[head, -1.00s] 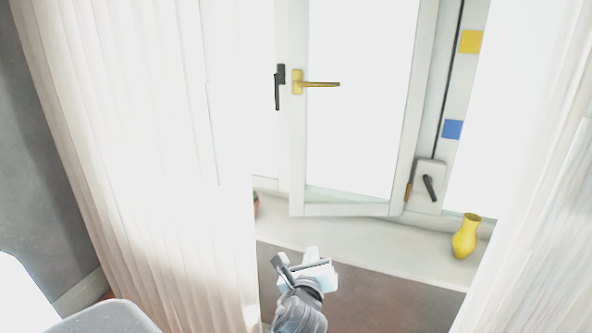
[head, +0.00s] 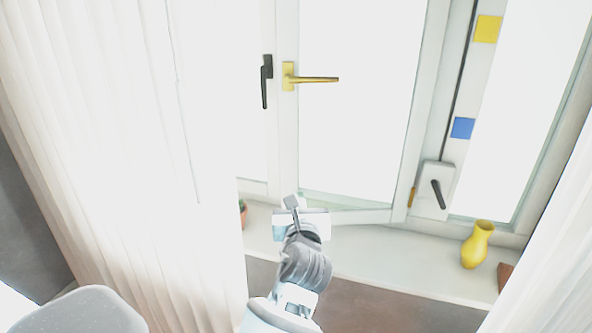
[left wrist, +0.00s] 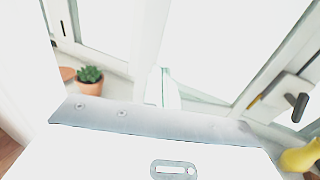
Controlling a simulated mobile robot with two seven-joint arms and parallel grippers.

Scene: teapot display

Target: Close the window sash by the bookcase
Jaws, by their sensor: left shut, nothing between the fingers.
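The white window sash (head: 288,150) with a gold handle (head: 310,79) stands ajar in the head view, its lower edge swung out over the sill. The gold handle lies level, pointing right. Its hinge side (head: 405,160) is on the right. My left gripper (head: 293,203) is shut and empty, in front of the sash's lower left corner; I cannot tell whether it touches. In the left wrist view the sash's lower part (left wrist: 205,96) shows beyond my gripper. My right gripper is not in view. No bookcase shows.
A yellow vase (head: 477,245) stands on the right of the sill (head: 385,258). A potted plant (left wrist: 89,78) stands at the left. White curtains (head: 110,150) hang on both sides. A black handle (head: 266,80) is on the neighbouring frame, and another (head: 437,193) at right.

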